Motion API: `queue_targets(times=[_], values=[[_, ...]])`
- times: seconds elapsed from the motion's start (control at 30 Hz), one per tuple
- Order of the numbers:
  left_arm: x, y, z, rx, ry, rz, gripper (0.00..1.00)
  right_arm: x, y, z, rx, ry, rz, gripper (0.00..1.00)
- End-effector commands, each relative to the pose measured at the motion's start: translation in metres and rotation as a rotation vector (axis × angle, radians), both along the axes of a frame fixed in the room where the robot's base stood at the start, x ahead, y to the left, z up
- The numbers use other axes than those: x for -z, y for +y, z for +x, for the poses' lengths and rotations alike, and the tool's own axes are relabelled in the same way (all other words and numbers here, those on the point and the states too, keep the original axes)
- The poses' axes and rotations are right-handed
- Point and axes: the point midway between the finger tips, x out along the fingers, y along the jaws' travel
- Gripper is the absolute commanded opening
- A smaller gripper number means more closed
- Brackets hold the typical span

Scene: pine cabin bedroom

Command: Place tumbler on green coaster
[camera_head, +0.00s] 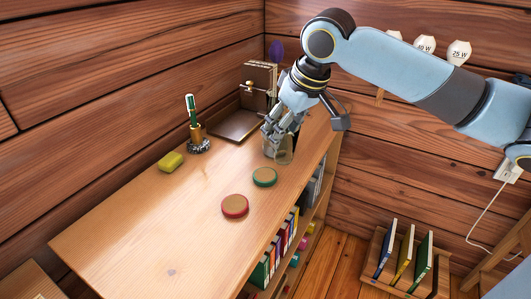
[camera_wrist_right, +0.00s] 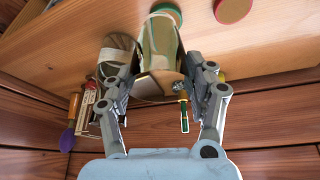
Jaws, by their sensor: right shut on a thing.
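The clear tumbler (camera_head: 283,157) is on or just above the far part of the wooden top, under my right gripper (camera_head: 283,127); I cannot tell whether it touches. My right gripper is shut on it, with its fingers hiding the upper part. In the right wrist view the tumbler (camera_wrist_right: 158,42) shows between the fingers (camera_wrist_right: 158,80). The green coaster (camera_head: 265,177) lies in front of the tumbler, apart from it and bare. It also shows at the top of the right wrist view (camera_wrist_right: 170,9). My left gripper is not in view.
A red coaster (camera_head: 235,206) lies near the green one. Books (camera_head: 262,271) fill the shelf below. The near part of the top is clear.

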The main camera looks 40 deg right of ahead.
Motion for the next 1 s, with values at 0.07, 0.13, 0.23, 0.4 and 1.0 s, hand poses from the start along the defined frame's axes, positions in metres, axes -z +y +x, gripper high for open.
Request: queue_targets(times=[0.07, 0.13, 0.23, 0.4, 1.0], values=[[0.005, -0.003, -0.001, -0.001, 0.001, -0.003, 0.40, 0.011, 0.005, 0.019, 0.003, -0.003, 0.011, 0.19], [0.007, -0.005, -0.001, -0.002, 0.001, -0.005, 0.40, 0.019, 0.007, 0.032, 0.001, 0.000, 0.009, 0.19], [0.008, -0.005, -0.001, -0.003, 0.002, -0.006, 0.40, 0.027, 0.006, 0.045, 0.000, 0.000, 0.004, 0.19], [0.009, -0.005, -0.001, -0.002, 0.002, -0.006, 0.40, 0.034, 0.007, 0.052, -0.001, 0.002, 0.001, 0.19], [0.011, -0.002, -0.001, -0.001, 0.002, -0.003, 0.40, 0.073, 0.006, 0.051, -0.002, 0.001, 0.000, 0.19]])
